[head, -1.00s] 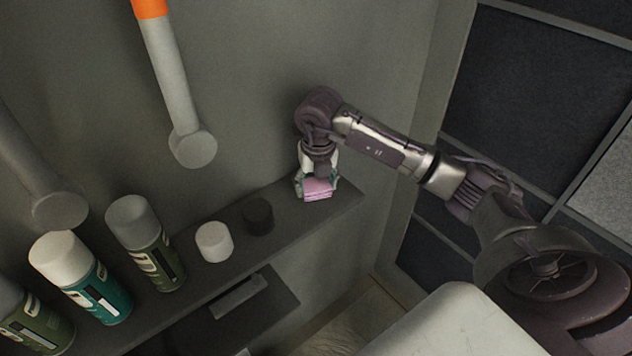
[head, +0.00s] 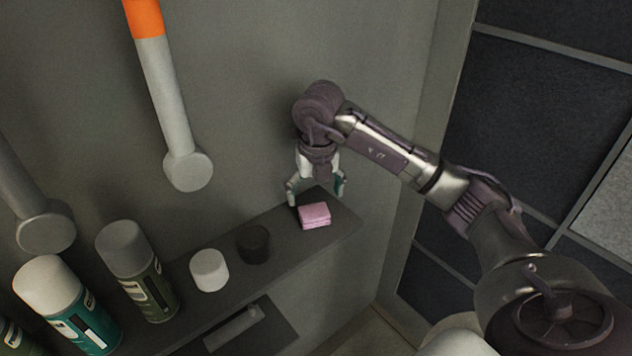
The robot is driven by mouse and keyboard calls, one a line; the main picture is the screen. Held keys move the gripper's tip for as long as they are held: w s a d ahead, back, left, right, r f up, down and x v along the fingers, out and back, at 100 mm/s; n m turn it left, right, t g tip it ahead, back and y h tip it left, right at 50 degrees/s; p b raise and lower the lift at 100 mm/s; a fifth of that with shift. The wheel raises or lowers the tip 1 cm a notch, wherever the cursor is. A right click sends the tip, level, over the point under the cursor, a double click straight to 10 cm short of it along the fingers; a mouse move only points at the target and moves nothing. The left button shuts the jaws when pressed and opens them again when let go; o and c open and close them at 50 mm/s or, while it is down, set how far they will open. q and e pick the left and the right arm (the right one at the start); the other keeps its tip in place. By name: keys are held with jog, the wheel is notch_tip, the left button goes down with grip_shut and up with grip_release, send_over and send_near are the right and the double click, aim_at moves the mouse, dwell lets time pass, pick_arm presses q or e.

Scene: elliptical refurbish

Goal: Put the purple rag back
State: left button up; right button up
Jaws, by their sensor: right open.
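The purple rag (head: 314,216) is a small folded pink-purple block. It lies on the dark shelf (head: 335,225) near its right end. My right gripper (head: 316,198) is open just behind and above the rag, with its fingers spread apart and pointing down. The fingers look clear of the rag. My left gripper is not in view.
On the shelf to the left stand a black cap (head: 253,244), a white cap (head: 209,270), a green spray can (head: 138,272) and a teal can (head: 68,308). A grey rod with an orange section (head: 170,110) hangs on the wall above.

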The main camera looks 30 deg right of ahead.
aim_at(316, 215)
notch_tip(316, 215, up, 6)
jog(key=shift+s+a, duration=0.15)
jog(key=shift+s, duration=0.25)
dwell(0.4)
